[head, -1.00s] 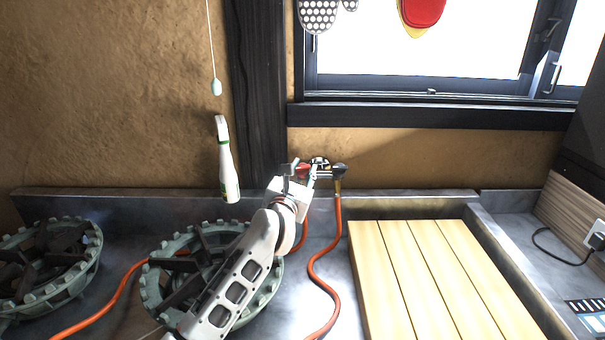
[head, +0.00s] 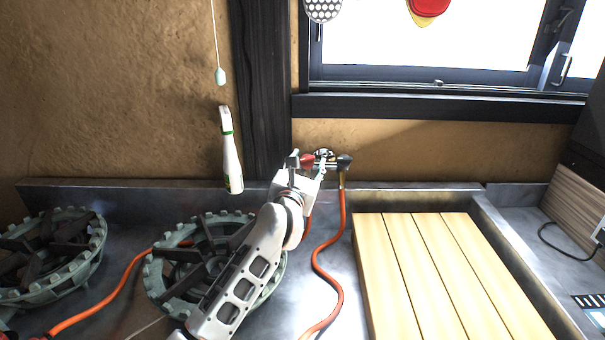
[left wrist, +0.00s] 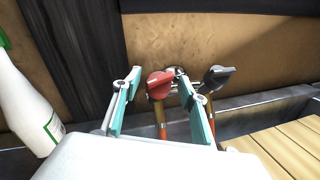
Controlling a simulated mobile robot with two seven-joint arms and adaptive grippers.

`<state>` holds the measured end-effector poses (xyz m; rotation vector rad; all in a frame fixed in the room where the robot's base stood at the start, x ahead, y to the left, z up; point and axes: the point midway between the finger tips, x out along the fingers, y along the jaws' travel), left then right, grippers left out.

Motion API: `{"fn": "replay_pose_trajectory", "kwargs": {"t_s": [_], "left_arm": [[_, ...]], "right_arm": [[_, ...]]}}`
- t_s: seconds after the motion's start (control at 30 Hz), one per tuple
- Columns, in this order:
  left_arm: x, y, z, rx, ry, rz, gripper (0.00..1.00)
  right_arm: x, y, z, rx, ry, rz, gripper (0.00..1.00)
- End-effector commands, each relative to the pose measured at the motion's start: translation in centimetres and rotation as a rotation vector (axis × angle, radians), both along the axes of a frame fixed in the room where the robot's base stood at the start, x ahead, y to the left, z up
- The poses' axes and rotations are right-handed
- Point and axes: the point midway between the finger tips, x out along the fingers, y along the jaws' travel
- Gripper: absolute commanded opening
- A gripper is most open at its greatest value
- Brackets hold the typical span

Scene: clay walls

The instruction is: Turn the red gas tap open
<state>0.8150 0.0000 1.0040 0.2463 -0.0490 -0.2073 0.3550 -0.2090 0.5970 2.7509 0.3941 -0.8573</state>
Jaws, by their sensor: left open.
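The red gas tap (left wrist: 160,85) shows in the left wrist view on a metal fitting at the wall, above an orange hose. It also shows small in the head view (head: 307,160), partly hidden by my gripper. A dark-handled tap (left wrist: 218,76) sits to its right, and also shows in the head view (head: 344,161). My left gripper (left wrist: 163,108) is open, its teal-lined fingers on either side of the red tap in the left wrist view. I cannot tell whether they touch it. In the head view my left gripper (head: 308,163) is at the taps. My right gripper is not in view.
A white bottle (head: 231,155) is left of the gripper. Burner rings (head: 160,285) stand on the metal counter. Orange hoses (head: 327,265) run over it. A slatted wooden board (head: 400,270) lies on the right. A pull cord (head: 220,76) hangs at the left.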

Motion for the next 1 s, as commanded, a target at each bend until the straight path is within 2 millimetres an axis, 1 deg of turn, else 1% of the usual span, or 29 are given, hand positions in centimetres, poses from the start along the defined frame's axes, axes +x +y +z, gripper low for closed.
{"fn": "replay_pose_trajectory", "kwargs": {"t_s": [0.17,0.4,0.6,0.7,0.8,1.0], "left_arm": [[-2.4,0.5,-0.2,0.000,0.000,-0.001,0.42],[-6.7,1.4,-0.3,0.001,0.000,-0.002,0.42],[-9.6,2.0,-0.3,0.000,0.001,-0.002,0.42],[-10.5,2.2,-0.3,0.001,0.001,-0.001,0.42],[-11.0,2.3,-0.3,0.002,0.001,-0.001,0.42],[-11.1,2.4,-0.3,0.002,0.001,-0.001,0.42]], "right_arm": [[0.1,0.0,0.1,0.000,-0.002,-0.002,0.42],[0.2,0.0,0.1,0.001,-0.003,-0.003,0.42],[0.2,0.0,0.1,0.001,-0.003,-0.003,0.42],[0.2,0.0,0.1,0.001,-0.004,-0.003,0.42],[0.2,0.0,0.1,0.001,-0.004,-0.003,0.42],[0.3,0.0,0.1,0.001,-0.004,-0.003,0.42]]}}
